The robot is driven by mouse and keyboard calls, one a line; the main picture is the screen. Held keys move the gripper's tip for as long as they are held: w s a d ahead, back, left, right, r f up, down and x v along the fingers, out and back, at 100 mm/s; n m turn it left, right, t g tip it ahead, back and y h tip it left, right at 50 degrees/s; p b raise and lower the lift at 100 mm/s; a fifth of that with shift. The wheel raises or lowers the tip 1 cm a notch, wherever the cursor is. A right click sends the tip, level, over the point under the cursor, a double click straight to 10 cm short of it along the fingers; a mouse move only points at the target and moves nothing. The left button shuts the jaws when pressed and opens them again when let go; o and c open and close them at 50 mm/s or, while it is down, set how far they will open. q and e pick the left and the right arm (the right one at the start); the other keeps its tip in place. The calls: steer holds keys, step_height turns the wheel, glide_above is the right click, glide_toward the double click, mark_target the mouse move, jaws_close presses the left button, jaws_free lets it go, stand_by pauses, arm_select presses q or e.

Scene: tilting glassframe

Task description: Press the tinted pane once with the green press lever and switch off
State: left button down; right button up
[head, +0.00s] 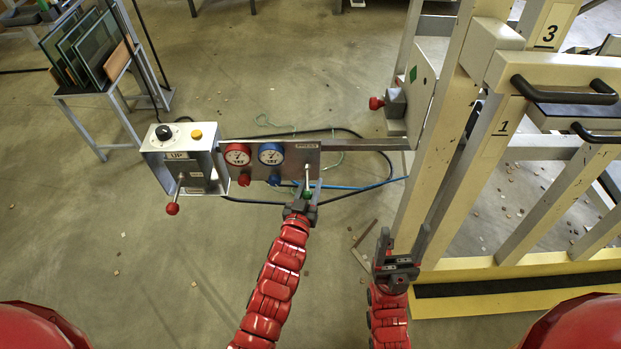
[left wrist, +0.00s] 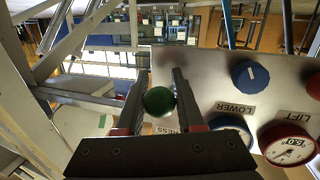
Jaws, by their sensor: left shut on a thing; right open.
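The green press lever (head: 307,180) stands at the right end of the gauge panel (head: 292,168), under a PRESS label. My left gripper (head: 306,194) is shut on its green ball knob; in the left wrist view the knob (left wrist: 159,101) sits between the two fingers. My right gripper (head: 402,245) is open and empty, in front of the cream frame (head: 437,150). A grey box (head: 187,160) left of the gauges carries a black knob, a yellow button, an UP label and a red-knobbed lever (head: 173,207). I cannot make out the tinted pane on the frame.
Red (head: 237,154) and blue (head: 271,153) gauges sit on the panel with red and blue knobs below. A rack of dark glass panes (head: 97,45) stands at upper left. Hoses lie on the floor behind the panel. A yellow-edged base (head: 520,285) runs along the right.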

arm_select(q)
steer(key=r+g+p, duration=0.1)
steer(key=g+p, duration=0.2)
steer(key=p, duration=0.2)
steer(key=r+n+g+p, duration=0.1)
steer(key=r+g+p, duration=0.1)
steer(key=g+p, duration=0.1)
steer(key=s+r+g+y+p, duration=0.1)
steer(key=r+g+p, duration=0.1)
steer(key=g+p, duration=0.2)
steer(key=shift+n+p, duration=0.4)
steer(key=shift+p, duration=0.95)
steer(key=shift+r, duration=0.1)
steer(key=c, duration=0.8)
jaws_free()
